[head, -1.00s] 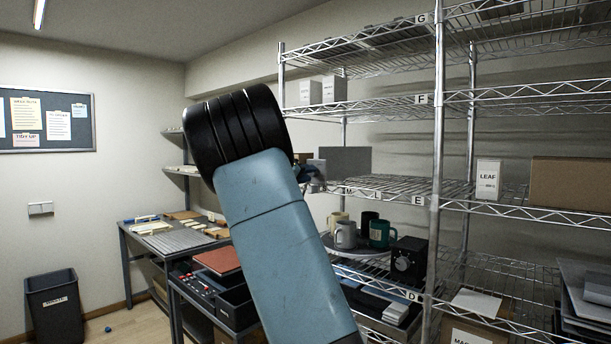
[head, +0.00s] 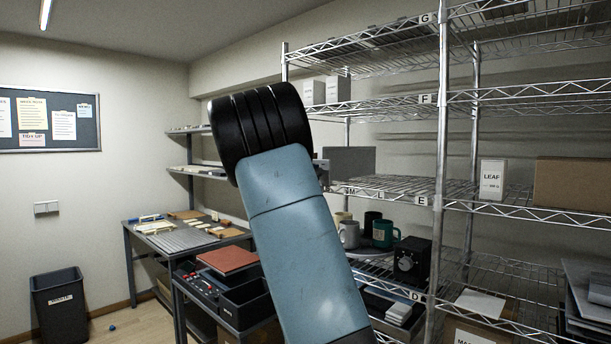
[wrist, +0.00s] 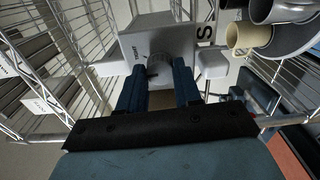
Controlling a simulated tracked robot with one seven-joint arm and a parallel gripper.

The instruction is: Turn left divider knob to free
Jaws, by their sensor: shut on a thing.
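The knob's pointer direction is hard to make out. In the head view a grey panel (head: 349,161) stands on the shelf marked E, just right of my arm. My arm hides the gripper and the knob there.
Wire shelving (head: 400,190) surrounds the gripper. Several mugs, including a green mug (head: 384,233), stand on the shelf below, beside a black box with a dial (head: 411,260). White boxes (head: 326,90) sit above. The floor at left is mostly clear.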

